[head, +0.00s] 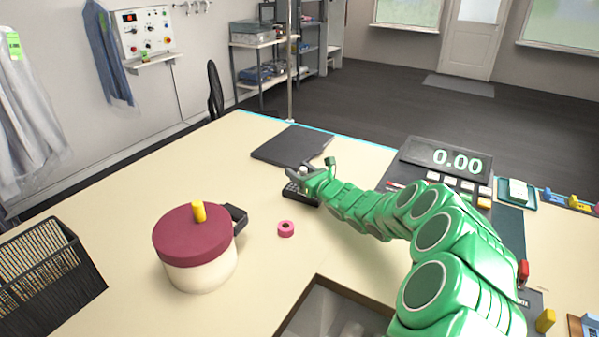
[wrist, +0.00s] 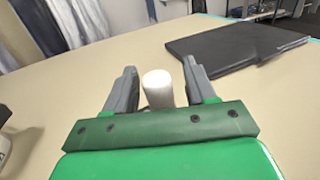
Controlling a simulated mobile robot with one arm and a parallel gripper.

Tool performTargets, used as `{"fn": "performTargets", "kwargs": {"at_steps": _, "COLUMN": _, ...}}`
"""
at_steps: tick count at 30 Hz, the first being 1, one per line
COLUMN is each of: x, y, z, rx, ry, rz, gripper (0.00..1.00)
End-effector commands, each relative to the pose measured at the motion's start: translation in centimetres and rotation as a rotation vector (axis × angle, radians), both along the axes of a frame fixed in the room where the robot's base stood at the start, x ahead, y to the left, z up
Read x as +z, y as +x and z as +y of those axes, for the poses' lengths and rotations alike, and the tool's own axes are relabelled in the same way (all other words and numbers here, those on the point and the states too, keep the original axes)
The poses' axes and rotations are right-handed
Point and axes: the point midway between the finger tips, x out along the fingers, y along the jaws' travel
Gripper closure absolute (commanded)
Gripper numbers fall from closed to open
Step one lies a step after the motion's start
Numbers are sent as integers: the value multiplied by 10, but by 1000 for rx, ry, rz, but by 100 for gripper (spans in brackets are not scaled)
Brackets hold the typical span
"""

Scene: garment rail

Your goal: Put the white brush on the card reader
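My gripper (wrist: 160,85) shows at the bottom middle of the wrist view, its two grey fingers apart. A white cylindrical end, which looks like the white brush (wrist: 158,90), stands upright between them. A narrow gap shows on each side of it, so the fingers do not appear to press on it. In the head view my gripper (head: 303,172) is low over the counter, and a small pale bit of the brush shows between its fingers. A dark keypad device, likely the card reader (head: 299,193), lies right beneath. Whether the brush rests on it is hidden.
A dark flat folder (head: 290,145) lies behind my gripper. A pink tape roll (head: 286,229) and a maroon-lidded round tin (head: 195,250) are in front. A black wire basket (head: 50,280) is at left. A price display (head: 445,160) stands to the right.

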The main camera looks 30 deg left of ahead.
Motion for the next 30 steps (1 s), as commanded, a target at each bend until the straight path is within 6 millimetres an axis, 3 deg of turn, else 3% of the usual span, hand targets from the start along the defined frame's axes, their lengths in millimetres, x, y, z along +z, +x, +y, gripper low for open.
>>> {"fn": "performTargets", "kwargs": {"at_steps": 11, "x": 2, "y": -1, "z": -8, "rx": -3, "ry": 0, "rz": 3, "gripper": 45}}
{"fn": "performTargets", "kwargs": {"at_steps": 30, "x": 5, "y": -31, "z": -90, "rx": -2, "ry": 5, "rz": 2, "gripper": 45}}
